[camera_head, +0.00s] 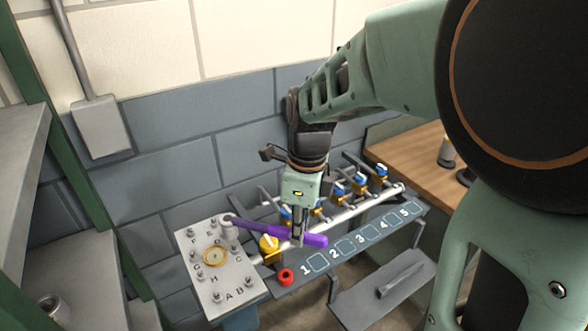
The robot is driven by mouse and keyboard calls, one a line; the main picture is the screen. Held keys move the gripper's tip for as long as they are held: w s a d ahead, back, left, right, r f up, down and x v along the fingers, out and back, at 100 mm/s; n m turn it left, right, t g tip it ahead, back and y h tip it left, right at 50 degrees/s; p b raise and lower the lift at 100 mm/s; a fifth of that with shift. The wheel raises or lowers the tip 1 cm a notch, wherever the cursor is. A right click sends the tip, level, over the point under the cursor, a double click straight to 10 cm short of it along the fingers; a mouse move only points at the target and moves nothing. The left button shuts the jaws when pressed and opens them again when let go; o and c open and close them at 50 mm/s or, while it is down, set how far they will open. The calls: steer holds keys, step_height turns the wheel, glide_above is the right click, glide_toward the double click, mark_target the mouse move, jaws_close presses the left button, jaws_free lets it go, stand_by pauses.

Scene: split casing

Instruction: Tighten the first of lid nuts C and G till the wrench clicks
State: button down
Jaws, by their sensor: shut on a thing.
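The grey lid plate (222,279) carries several nuts marked with letters, set around a yellow-ringed centre. My gripper (300,239) is shut on the purple handle of the wrench (262,232). The wrench points left, and its grey head (228,224) stands over the lid's right rear side, near the letters D and C. The head hides the nut below it, so I cannot tell whether it is seated. The letter C (238,258) shows just in front of the head. Nut G, at the lid's left side, is too small to make out clearly.
A yellow-capped valve (269,244) stands close under the wrench handle. Several blue-topped valves (360,185) line the pipe behind. A wall (150,150) is behind, grey shelves at left.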

steer(key=w+f+n+b, duration=0.1)
steer(key=w+f+n, duration=0.2)
steer(key=w, duration=0.2)
steer(key=shift+w+d+n, duration=0.2)
steer(key=shift+d+n, duration=0.15)
steer(key=shift+n, duration=0.05)
steer(key=shift+f, duration=0.15)
stand_by(1.4)
steer(key=shift+f+b, duration=0.85)
steer(key=shift+f, duration=0.7)
steer(key=shift+s, duration=0.15)
